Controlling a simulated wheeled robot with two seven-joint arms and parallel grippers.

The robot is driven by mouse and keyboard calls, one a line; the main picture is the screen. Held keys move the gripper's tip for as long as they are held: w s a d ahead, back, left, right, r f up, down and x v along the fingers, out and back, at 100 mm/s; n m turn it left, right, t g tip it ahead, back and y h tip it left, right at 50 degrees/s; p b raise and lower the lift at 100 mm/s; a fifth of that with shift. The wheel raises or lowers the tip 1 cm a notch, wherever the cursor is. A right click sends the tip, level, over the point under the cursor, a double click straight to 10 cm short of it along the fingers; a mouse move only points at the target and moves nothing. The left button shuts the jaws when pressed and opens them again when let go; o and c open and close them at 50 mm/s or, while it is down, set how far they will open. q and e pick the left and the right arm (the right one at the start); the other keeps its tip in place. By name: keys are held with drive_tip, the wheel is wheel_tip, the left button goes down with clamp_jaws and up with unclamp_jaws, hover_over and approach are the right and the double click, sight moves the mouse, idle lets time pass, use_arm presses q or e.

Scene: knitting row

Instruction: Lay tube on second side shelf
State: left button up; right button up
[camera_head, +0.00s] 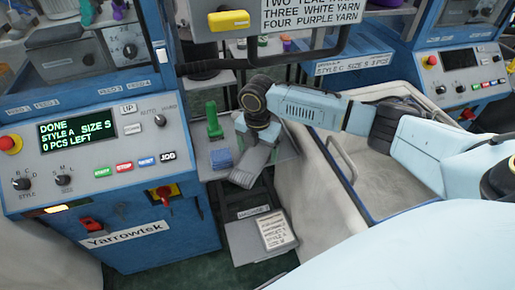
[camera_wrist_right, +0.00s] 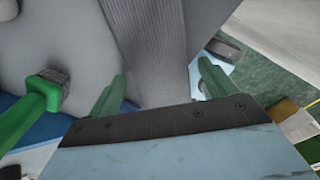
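A grey ribbed knitted tube (camera_head: 250,165) lies slanted over the grey side shelf (camera_head: 285,150), below my right gripper (camera_head: 257,140). In the right wrist view, the tube (camera_wrist_right: 150,40) passes between the two green fingers of my right gripper (camera_wrist_right: 160,90). The fingers stand apart, with a visible gap between the right finger and the cloth, so the gripper looks open around it. My right gripper hides part of the tube in the head view. My left gripper is not in view.
A green-handled tool (camera_head: 213,122) stands on the shelf beside a blue folded piece (camera_head: 221,158); the tool also shows close in the wrist view (camera_wrist_right: 30,120). A knitting machine (camera_head: 120,190) reading DONE is at left. A paper card (camera_head: 276,230) lies on a lower grey surface (camera_head: 240,235).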

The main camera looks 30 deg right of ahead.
sight(257, 152)
wheel_tip(257, 152, up, 12)
drive_tip(key=shift+r+p, duration=0.2)
drive_tip(key=shift+p, duration=0.1)
idle(0.3)
drive_tip(key=shift+w, duration=0.1)
